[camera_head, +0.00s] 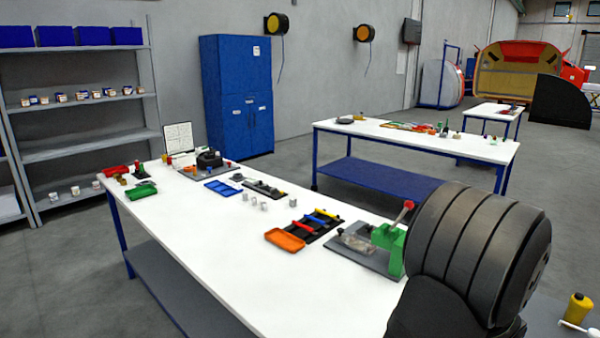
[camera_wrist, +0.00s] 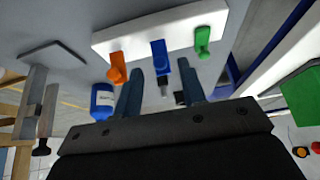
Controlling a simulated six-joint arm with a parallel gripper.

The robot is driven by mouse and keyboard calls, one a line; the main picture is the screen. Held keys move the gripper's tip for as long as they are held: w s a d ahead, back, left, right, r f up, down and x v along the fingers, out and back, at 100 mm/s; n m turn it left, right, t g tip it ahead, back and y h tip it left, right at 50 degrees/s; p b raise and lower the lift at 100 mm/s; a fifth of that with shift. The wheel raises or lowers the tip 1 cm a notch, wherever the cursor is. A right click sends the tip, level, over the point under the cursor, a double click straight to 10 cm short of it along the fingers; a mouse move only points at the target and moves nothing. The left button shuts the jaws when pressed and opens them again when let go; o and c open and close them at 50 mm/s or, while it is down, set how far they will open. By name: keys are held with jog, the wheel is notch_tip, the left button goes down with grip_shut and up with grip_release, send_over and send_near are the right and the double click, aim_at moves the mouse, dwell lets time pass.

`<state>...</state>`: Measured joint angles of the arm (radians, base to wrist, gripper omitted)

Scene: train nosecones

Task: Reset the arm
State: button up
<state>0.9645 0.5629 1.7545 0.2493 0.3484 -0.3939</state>
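My gripper (camera_wrist: 161,78) shows in the wrist view, its two blue-grey fingers spread apart with no object clearly held between them. Beyond the fingertips is a white bar (camera_wrist: 165,27) with an orange-handled tool (camera_wrist: 117,66), a blue-handled tool (camera_wrist: 159,55) and a green-handled tool (camera_wrist: 202,40). The blue one appears in the gap between the fingers; I cannot tell its distance from them. In the head view a black ribbed part of my arm fills the lower right, and the gripper itself is not visible there.
The white table (camera_head: 185,230) holds an orange tray (camera_head: 285,240), a blue tray (camera_head: 222,188), a green tray (camera_head: 142,192) and a green press (camera_head: 390,245). A yellow bottle (camera_head: 577,308) stands at right. In the wrist view, a blue bottle (camera_wrist: 102,101) is left of the fingers.

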jog(key=v, duration=1.6)
jog(key=shift+g+y, duration=0.4)
jog(key=x, duration=0.5)
jog(key=w+d+x, duration=0.1)
jog(key=x, duration=0.5)
jog(key=r+x, duration=0.1)
jog(key=x, duration=0.5)
jog(key=shift+w+d+f, duration=0.25)
jog(key=shift+w+d, duration=0.1)
jog(key=v, duration=1.7)
jog(key=shift+r, duration=0.2)
